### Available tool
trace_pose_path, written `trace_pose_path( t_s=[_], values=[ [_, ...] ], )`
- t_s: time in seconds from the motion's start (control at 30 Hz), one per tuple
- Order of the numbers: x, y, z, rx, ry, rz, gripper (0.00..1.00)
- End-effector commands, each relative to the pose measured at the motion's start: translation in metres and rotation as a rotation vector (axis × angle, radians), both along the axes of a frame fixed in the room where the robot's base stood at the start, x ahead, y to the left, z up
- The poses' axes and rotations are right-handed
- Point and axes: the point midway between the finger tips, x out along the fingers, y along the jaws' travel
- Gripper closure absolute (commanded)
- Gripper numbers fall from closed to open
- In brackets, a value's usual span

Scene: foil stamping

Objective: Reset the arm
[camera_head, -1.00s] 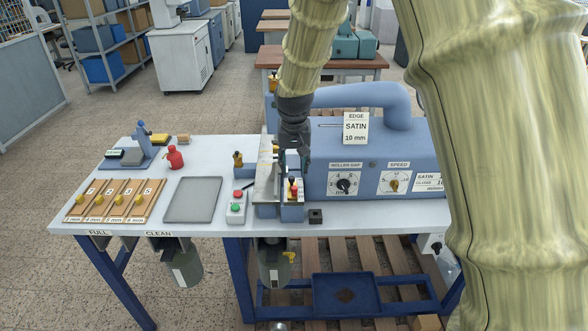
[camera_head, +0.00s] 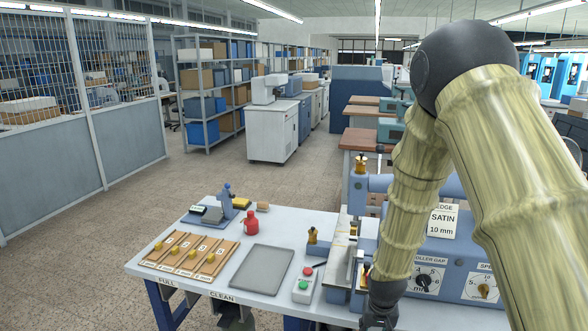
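My arm comes in from the right side of the view, bends at a dark joint near the top, and hangs down in front of the blue machine (camera_head: 450,262). My gripper (camera_head: 378,318) is a dark shape at the bottom edge, at the front of the white table (camera_head: 222,279) and in front of the machine's left end. Its fingers are small, dark and partly cut off, so I cannot tell if they are open or shut. I see nothing held in it. The arm hides part of the machine.
On the table are a grey tray (camera_head: 262,270), a button box (camera_head: 304,285) with green and red buttons, a red bottle (camera_head: 250,223), wooden slotted boards (camera_head: 190,254) and a blue stand (camera_head: 224,203). Open floor (camera_head: 120,225) lies left of the table. Shelves (camera_head: 213,90) stand behind.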

Motion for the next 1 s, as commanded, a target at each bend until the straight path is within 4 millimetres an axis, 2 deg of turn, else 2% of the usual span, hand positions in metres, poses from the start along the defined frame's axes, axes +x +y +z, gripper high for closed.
trace_pose_path(
  t_s=[0.03, 0.2, 0.4, 0.5, 0.7, 0.8, 0.9, 1.0],
  values=[
    [-0.020, -0.001, -0.032, 0.003, 0.019, 0.008, 0.59],
    [-0.081, -0.002, -0.108, 0.012, 0.049, 0.040, 0.59],
    [-0.160, -0.003, -0.180, 0.020, 0.084, 0.075, 0.59],
    [-0.203, -0.003, -0.209, 0.025, 0.103, 0.091, 0.59],
    [-0.286, -0.003, -0.252, 0.031, 0.133, 0.122, 0.59],
    [-0.319, -0.003, -0.264, 0.033, 0.147, 0.134, 0.59],
    [-0.342, -0.003, -0.270, 0.034, 0.154, 0.143, 0.59],
    [-0.356, -0.002, -0.273, 0.035, 0.157, 0.148, 0.59]
  ],
)
